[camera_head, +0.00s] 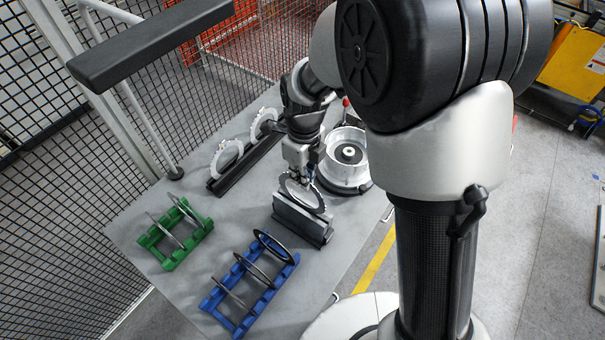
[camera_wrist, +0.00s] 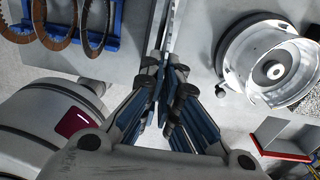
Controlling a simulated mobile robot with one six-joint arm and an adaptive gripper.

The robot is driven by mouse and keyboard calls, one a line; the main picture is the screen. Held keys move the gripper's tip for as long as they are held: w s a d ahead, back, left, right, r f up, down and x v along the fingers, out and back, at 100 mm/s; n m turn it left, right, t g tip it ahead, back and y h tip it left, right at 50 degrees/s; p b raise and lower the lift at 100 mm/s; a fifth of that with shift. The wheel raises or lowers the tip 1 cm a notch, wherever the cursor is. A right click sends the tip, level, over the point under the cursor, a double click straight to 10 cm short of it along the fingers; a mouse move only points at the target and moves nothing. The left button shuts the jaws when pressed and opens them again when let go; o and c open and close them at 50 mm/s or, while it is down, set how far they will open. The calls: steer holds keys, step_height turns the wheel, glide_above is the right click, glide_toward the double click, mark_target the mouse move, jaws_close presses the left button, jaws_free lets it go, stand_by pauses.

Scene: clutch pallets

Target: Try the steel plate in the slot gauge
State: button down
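The steel plate (camera_head: 292,192) is a grey toothed ring. It stands upright at the top of the slot gauge (camera_head: 303,225), a dark grey block on the table; its lower edge is hidden by the block, so how deep it sits cannot be told. My gripper (camera_head: 304,181) is at the plate's upper part, with its fingers close together on it. In the wrist view my gripper (camera_wrist: 163,70) has its fingertips nearly meeting on a thin edge-on strip, and the gauge (camera_wrist: 168,30) runs beyond them.
A blue rack (camera_head: 238,316) holds several dark and brown rings. A green rack (camera_head: 164,262) holds thin plates. A black rail (camera_head: 230,176) with pale rings stands at the back. A round metal housing (camera_head: 334,172) stands close right of the gauge. Mesh fencing borders the table (camera_head: 190,295).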

steer(key=shift+f+b, duration=1.15)
steer(key=shift+f, duration=0.5)
steer(key=shift+s+r+p, duration=0.1)
steer(key=shift+r+p, duration=0.4)
steer(key=shift+r, duration=0.05)
steer(key=shift+w+r+p, duration=0.25)
steer(key=shift+r+p, duration=0.4)
steer(key=shift+r, duration=0.15)
steer(key=c, duration=2.2)
jaws_free()
steer(key=shift+s+r, duration=0.1)
steer(key=shift+s, duration=0.05)
steer(key=o, duration=0.5)
